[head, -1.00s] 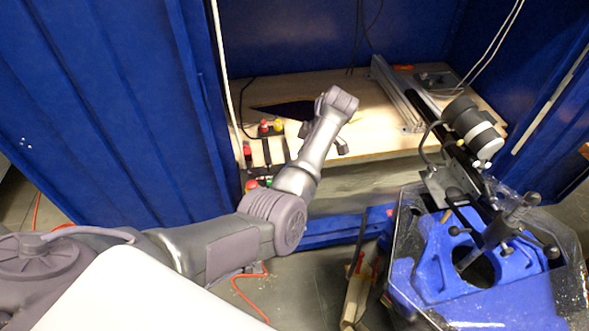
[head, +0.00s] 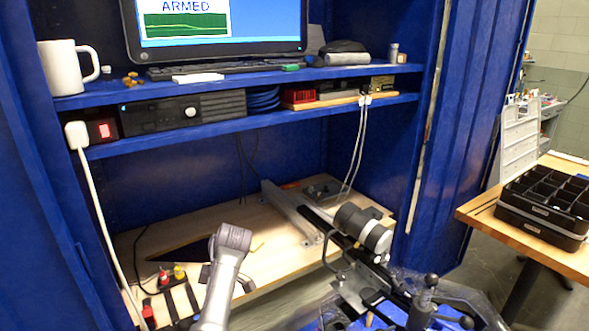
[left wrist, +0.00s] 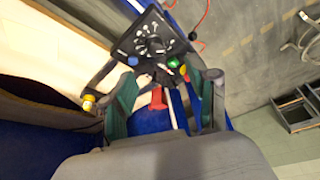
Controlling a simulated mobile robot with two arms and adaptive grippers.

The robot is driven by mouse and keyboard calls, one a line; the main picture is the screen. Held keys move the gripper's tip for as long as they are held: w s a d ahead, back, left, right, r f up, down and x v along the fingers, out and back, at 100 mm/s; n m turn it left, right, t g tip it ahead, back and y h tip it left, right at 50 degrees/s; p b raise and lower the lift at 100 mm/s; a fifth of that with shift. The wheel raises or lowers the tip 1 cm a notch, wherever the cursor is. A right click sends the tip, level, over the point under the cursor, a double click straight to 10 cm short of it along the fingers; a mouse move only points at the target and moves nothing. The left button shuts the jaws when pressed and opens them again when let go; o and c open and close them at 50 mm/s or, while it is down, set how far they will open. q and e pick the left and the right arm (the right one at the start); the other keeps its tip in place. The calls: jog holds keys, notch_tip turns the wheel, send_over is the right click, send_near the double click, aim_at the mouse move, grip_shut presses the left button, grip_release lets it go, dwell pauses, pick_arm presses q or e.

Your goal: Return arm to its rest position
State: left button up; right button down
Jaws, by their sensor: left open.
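My left arm comes up from the bottom of the head view, its grey wrist over the wooden bench. My left gripper (head: 224,277) is mostly hidden behind the wrist there, with dark fingers showing at either side. In the left wrist view the left gripper (left wrist: 163,88) is open, its two green-padded fingers apart. A black control panel (left wrist: 152,45) with a dial and coloured knobs lies beyond the fingertips. A red part (left wrist: 157,98) shows between the fingers; I see no grip on it. My right gripper is in neither view.
Red and yellow buttons (head: 172,275) stand left of my arm. A rail (head: 290,212) and a black-and-white cylinder (head: 363,230) are to the right, near the blue tank fixture. Shelves (head: 240,127) with a monitor (head: 215,28) are above. A side table (head: 470,212) holds a black organizer (head: 545,205).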

pick_arm(q)
jog(key=s+a+f+m+t, duration=0.25)
jog(key=s+f+m, duration=0.7)
jog(key=s, duration=0.55)
jog(key=s+d+r+m+t+h, duration=0.1)
jog(key=s+d+r+m+h, duration=0.2)
jog(key=s+m, duration=0.5)
jog(key=s+d+r+m+t+h, duration=0.15)
jog(key=s+d+m, duration=0.3)
jog(key=s, duration=0.65)
notch_tip(320, 180, down, 25)
jog(key=s+g, duration=0.1)
jog(key=g, duration=0.1)
jog(key=s+a+f+g, duration=0.1)
jog(key=s+a+f, duration=0.2)
jog(key=s+f, duration=1.4)
jog(key=shift+a+m, duration=0.2)
jog(key=shift+m, duration=0.1)
